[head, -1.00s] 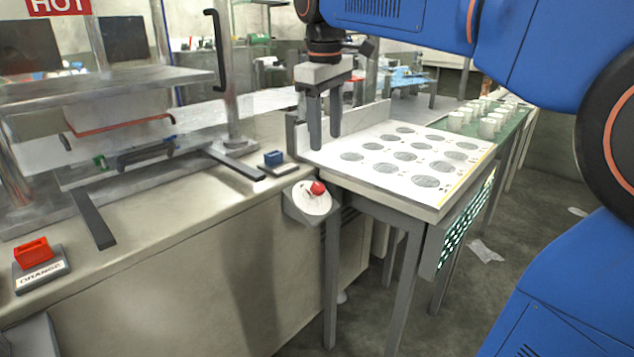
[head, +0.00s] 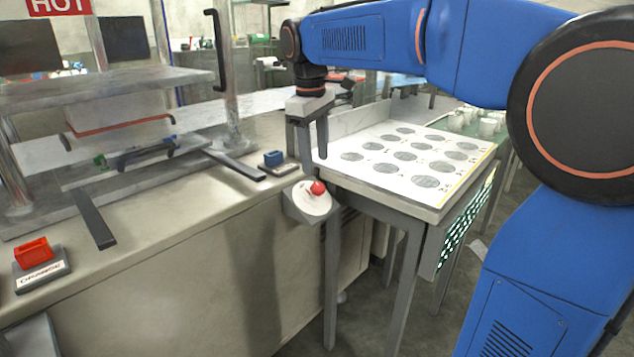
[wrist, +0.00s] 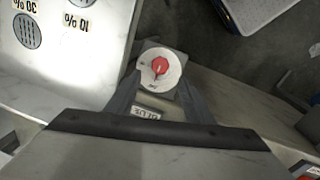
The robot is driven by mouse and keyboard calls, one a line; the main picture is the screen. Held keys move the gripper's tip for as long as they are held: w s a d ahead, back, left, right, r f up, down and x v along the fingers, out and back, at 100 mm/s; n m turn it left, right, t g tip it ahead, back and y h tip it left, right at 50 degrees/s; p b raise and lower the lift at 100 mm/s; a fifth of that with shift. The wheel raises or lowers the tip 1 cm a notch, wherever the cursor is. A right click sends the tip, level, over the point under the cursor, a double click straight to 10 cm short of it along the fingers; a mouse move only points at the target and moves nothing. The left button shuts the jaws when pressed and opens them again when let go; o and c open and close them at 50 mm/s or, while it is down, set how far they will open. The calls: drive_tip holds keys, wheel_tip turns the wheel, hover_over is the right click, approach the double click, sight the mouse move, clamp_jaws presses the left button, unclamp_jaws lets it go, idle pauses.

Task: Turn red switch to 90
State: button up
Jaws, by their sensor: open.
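The red switch (head: 317,188) is a red knob on a round white dial (head: 310,199), on a grey box at the front edge of the counter, beside the table's left corner. In the wrist view the red switch (wrist: 159,65) shows on its dial, between and beyond the fingertips. The dial's marks are too small to read surely. My gripper (head: 313,150) points down, open and empty, above and behind the switch in the head view. It is apart from the knob. In the wrist view my gripper (wrist: 161,85) has its fingers spread to either side of the dial's lower part.
A white table (head: 440,203) with grey printed circles stands right of the switch. A blue block (head: 273,158) sits on the counter (head: 180,215) to the left, and an orange-red block (head: 33,252) at the far left. White cups (head: 488,126) stand behind the table.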

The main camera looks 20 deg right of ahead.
sight(317, 184)
drive_tip(key=f, duration=0.7)
drive_tip(key=shift+w+d+f, duration=0.3)
drive_tip(key=shift+d+f, duration=0.05)
drive_tip(key=shift+f, duration=0.05)
drive_tip(key=shift+c, duration=0.3)
drive_tip(key=c, duration=1)
